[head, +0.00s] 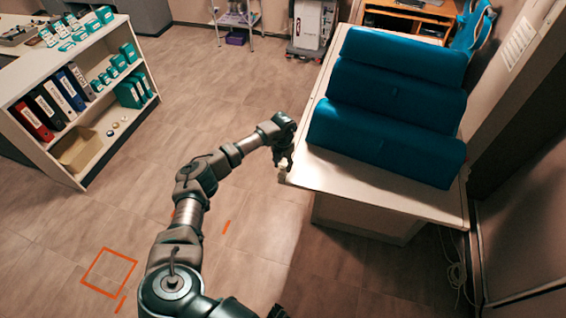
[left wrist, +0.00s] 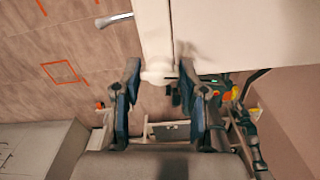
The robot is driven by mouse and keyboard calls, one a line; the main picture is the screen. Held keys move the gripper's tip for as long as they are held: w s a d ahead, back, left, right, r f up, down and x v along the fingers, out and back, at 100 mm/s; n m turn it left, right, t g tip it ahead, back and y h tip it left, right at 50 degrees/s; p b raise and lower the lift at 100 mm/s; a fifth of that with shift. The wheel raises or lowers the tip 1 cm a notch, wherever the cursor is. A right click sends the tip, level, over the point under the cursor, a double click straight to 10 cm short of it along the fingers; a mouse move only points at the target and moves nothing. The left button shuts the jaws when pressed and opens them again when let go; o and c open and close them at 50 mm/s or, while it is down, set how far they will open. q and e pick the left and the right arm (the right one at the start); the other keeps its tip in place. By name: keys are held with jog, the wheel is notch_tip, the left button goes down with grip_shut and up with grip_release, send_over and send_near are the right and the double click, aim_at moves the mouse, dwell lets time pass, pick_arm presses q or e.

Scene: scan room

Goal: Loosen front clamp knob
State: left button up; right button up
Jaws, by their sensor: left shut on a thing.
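The front clamp knob (head: 282,174) is a small pale piece at the near left corner of the white table (head: 385,192). In the left wrist view the knob (left wrist: 158,73) is round and cream-coloured, at the end of a pale bar. My left gripper (head: 284,161) reaches down over the knob at that corner. The exact contact is hard to see.
Blue padded cushions (head: 385,145) lie on the table. A white shelf (head: 85,95) with binders and teal boxes stands at the left. A metal lever (left wrist: 114,20) shows near the knob in the wrist view. Floor between shelf and table is clear, with orange markings (head: 108,272).

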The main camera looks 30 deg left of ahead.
aim_at(282, 165)
pick_arm(q)
jog(key=shift+a+r+n+p, duration=0.1)
jog(key=shift+n+p, duration=0.25)
jog(key=shift+n, duration=0.65)
jog(key=o, duration=1.1)
jog(key=shift+s, duration=0.15)
jog(key=shift+o, duration=0.2)
notch_tip(282, 165, up, 12)
